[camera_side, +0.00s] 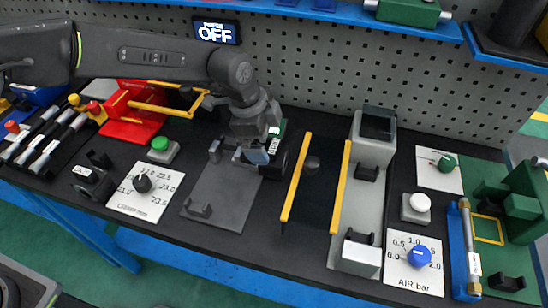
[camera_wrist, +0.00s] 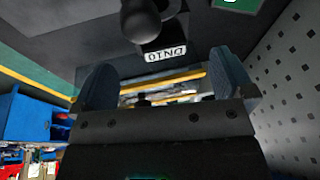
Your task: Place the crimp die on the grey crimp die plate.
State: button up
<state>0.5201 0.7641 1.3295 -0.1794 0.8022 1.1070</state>
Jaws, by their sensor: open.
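The crimp die is a small dark piece with a round black knob and a white DN10 label; it shows in the wrist view (camera_wrist: 150,22), just beyond my fingertips. In the side view its white label (camera_side: 274,145) shows beside my gripper (camera_side: 254,154), which partly hides it. My gripper is open, and its two blue-grey fingers stand well apart in the wrist view (camera_wrist: 163,78). Nothing is clearly held between them. The grey crimp die plate (camera_side: 228,198) lies flat on the bench, below and left of my gripper, with small dark brackets at its edges.
Right of my gripper stands a dark bed with two yellow rails (camera_side: 342,185) and a grey machine (camera_side: 372,150). A dial card (camera_side: 146,205) and green button (camera_side: 160,144) lie left of the plate. A grey pegboard (camera_side: 330,70) stands behind.

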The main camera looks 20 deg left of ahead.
aim_at(273, 147)
jog(key=shift+d+x, duration=0.1)
jog(key=shift+x, duration=1.25)
jog(key=shift+d+x, duration=0.15)
jog(key=shift+x, duration=1.2)
jog(key=shift+c, duration=0.3)
jog(key=c, duration=1.2)
jog(key=shift+w+r, duration=0.1)
jog(key=shift+r, duration=0.05)
jog(key=shift+c, duration=0.7)
jog(key=shift+r, duration=0.15)
